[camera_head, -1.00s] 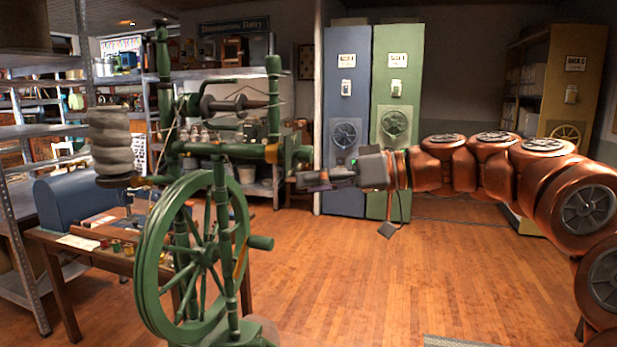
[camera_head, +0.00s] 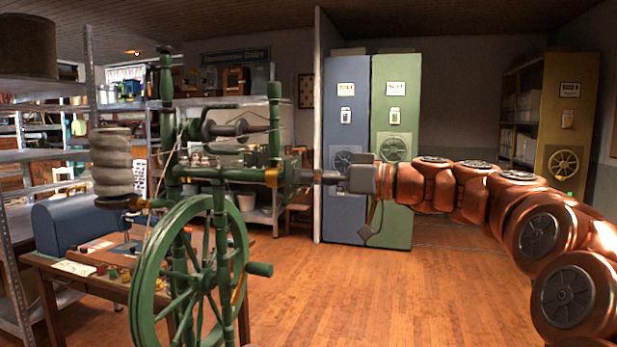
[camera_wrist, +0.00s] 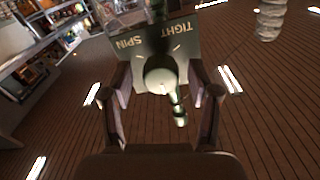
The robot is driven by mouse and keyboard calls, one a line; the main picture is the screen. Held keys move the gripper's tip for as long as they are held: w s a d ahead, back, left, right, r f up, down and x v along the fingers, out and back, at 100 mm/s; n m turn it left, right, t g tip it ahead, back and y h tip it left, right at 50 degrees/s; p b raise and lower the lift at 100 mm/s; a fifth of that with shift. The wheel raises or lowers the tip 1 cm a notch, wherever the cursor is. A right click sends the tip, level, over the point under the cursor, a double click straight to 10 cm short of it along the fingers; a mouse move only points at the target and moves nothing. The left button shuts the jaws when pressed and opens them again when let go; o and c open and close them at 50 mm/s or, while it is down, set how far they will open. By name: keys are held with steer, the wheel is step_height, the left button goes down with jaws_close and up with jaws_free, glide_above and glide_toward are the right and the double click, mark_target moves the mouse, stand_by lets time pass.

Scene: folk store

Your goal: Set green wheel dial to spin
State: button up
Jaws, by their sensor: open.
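The green spinning wheel (camera_head: 190,265) stands upright at left centre in the head view. A green block at its upper right end carries the dial. In the wrist view, the dial plate (camera_wrist: 190,38) bears the words SPIN on the left and TIGHT on the right. A pale round knob (camera_wrist: 160,76) sits in front of it, with a small lever (camera_wrist: 180,110) pointing down. My gripper (camera_wrist: 162,84) is open, with one finger on each side of the knob; I cannot tell whether they touch it. In the head view my gripper (camera_head: 316,177) is at the block's right end.
A wooden table (camera_head: 45,258) with a blue domed box (camera_head: 75,225) stands left of the wheel. Blue (camera_head: 346,140), green (camera_head: 392,225) and yellow (camera_head: 568,130) cabinets stand behind my arm. The wooden floor at front centre is clear.

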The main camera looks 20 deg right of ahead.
steer(key=shift+w+a, duration=0.1)
steer(key=shift+a, duration=0.05)
steer(key=shift+c, duration=0.2)
jaws_close()
stand_by(0.3)
